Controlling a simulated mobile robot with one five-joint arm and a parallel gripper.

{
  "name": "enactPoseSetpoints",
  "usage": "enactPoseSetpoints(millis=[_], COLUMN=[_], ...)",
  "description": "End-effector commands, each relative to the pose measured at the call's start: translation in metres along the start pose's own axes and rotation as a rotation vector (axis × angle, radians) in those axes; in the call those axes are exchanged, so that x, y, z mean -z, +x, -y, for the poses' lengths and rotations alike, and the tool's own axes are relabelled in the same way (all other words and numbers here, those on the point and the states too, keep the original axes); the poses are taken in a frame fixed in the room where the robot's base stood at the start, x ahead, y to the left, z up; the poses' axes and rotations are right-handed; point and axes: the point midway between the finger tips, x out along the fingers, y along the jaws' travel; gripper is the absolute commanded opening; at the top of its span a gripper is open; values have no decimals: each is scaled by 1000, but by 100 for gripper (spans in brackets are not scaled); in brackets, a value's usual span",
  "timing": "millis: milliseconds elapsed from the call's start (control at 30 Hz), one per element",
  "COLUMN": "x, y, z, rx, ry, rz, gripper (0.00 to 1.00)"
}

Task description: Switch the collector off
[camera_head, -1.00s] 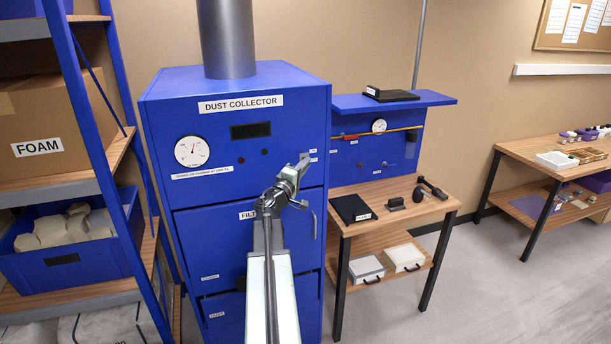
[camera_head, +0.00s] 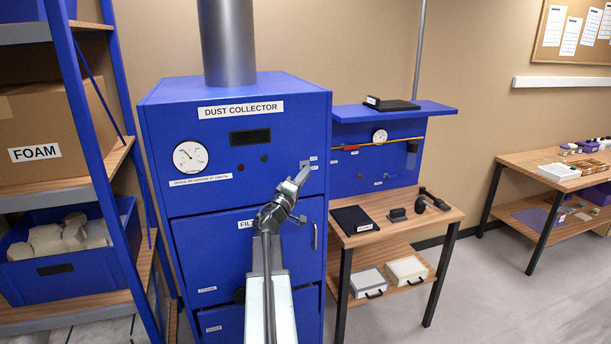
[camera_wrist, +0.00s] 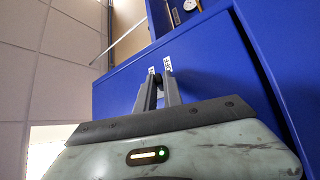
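The blue dust collector (camera_head: 200,125) stands in front of me, with a gauge (camera_head: 190,157), a dark display (camera_head: 250,134) and a red and a dark round spot on its upper panel. Its switch (camera_head: 305,164) is at the panel's upper right, beside two small white labels. My gripper (camera_head: 301,177) points up at this switch, close to the panel. In the wrist view my gripper (camera_wrist: 158,90) has its two fingers slightly apart, with a narrow dark piece between them and the labels just beyond the tips. Contact and the switch's position cannot be made out.
A blue-framed shelf (camera_head: 80,120) with a foam box (camera_head: 45,125) stands close on the left. A wooden bench (camera_head: 405,208) with a black pad and small tools adjoins the collector on the right. Another table (camera_head: 520,150) is farther right, with clear floor between.

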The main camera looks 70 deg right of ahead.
Motion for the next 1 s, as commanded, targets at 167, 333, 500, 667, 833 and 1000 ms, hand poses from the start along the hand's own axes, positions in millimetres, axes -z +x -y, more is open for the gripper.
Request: enactPoseSetpoints(millis=[167,333,500,667,833,1000], x=[0,0,-1,-1,0,1], y=[0,-1,-18,-50,-77,-79], z=[0,0,1,2,2,0], rx=[0,0,0,0,1,0], ry=[0,-1,-1,-1,1,0], rz=[0,-1,-1,-3,-2,0], gripper=[18,18,18,18,18,18])
